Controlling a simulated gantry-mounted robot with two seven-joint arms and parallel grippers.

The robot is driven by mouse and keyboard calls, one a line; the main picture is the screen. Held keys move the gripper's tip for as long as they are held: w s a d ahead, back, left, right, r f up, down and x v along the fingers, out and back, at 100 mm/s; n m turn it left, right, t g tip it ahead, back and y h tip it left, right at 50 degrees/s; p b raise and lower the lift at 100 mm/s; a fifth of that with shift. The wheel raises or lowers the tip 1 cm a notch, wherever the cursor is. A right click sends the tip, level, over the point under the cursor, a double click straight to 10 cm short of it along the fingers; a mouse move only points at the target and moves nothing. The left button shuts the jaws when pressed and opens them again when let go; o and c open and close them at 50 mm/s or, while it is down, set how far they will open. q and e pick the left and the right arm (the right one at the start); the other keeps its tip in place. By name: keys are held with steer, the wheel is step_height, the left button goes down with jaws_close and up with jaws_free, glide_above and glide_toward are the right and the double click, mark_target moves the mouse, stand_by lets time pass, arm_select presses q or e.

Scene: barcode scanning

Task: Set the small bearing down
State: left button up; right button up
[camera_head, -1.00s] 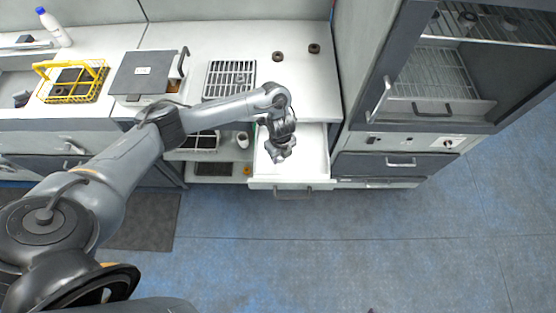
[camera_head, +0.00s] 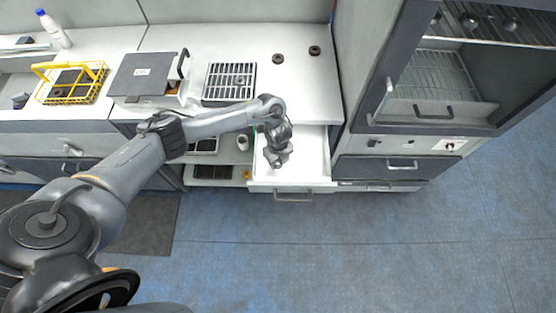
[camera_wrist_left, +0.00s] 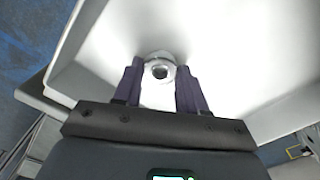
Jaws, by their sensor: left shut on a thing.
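My left gripper (camera_wrist_left: 160,72) is shut on the small bearing (camera_wrist_left: 160,58), a shiny metal ring with a dark hole, held between its two dark fingertips. In the head view my left gripper (camera_head: 277,160) is over the open white drawer (camera_head: 314,157). The drawer's pale floor and walls also fill much of the left wrist view (camera_wrist_left: 235,50). The bearing cannot be made out in the head view. Whether it touches the drawer floor is not clear. My right gripper is not in view.
Two dark rings (camera_head: 277,58) (camera_head: 314,50) lie on the white counter above the drawer. A slotted grey tray (camera_head: 230,82) and a grey-lidded box (camera_head: 142,74) stand to their left. A yellow wire basket (camera_head: 71,83) is farther left. A grey cabinet (camera_head: 400,145) borders the drawer's right.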

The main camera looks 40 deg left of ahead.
arm_select(q)
steer(key=o, duration=1.1)
steer(key=shift+f, duration=0.15)
steer(key=shift+c, duration=0.2)
